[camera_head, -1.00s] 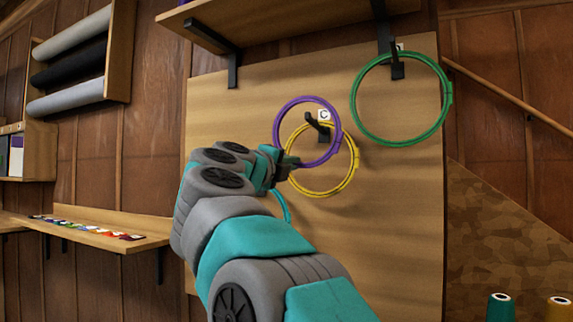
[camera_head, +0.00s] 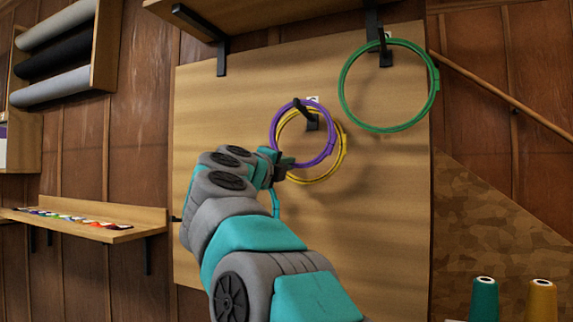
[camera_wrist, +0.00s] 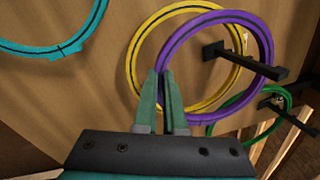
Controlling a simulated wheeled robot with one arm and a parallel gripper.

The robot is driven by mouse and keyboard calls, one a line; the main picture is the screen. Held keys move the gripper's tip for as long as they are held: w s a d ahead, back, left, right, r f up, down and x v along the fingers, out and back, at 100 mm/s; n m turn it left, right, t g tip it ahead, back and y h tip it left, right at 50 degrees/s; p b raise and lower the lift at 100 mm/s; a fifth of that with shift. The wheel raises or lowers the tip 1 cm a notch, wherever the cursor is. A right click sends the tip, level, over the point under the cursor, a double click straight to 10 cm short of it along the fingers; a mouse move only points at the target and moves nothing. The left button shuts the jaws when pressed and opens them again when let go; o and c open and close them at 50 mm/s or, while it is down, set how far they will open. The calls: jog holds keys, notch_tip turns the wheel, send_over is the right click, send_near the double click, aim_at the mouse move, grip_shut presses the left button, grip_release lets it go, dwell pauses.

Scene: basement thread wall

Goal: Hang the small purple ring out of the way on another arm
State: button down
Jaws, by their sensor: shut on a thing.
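The small purple ring (camera_head: 333,146) is held at its lower left by my gripper (camera_head: 284,164), whose fingers (camera_wrist: 160,100) are closed on its band. The black arm labelled C (camera_head: 311,123) appears to pass through the purple ring, with the ring's top edge close to its upturned tip. In the wrist view the purple ring (camera_wrist: 171,42) crosses the arm (camera_wrist: 250,62) near its outer end; exact contact is unclear. A yellow ring (camera_head: 343,158) hangs on the same arm, nearer the board and partly behind the purple one. It also shows in the wrist view (camera_wrist: 135,55).
A larger green ring (camera_head: 342,105) hangs on another black arm (camera_head: 385,57) at upper right. A teal ring (camera_wrist: 98,15) shows in the wrist view. A shelf bracket (camera_head: 221,55) is above. The board (camera_head: 380,220) is clear at lower right.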

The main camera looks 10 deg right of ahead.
jog(key=c, duration=0.7)
grip_release()
jog(key=shift+r+b+v, duration=0.15)
jog(key=shift+v, duration=1.35)
jog(key=shift+r+b+v, duration=0.15)
jog(key=shift+b+v, duration=0.05)
jog(key=shift+v, duration=1.35)
jog(key=shift+r+b+v, duration=0.15)
jog(key=shift+r+v, duration=0.05)
jog(key=shift+v, duration=1.3)
jog(key=shift+d, duration=0.15)
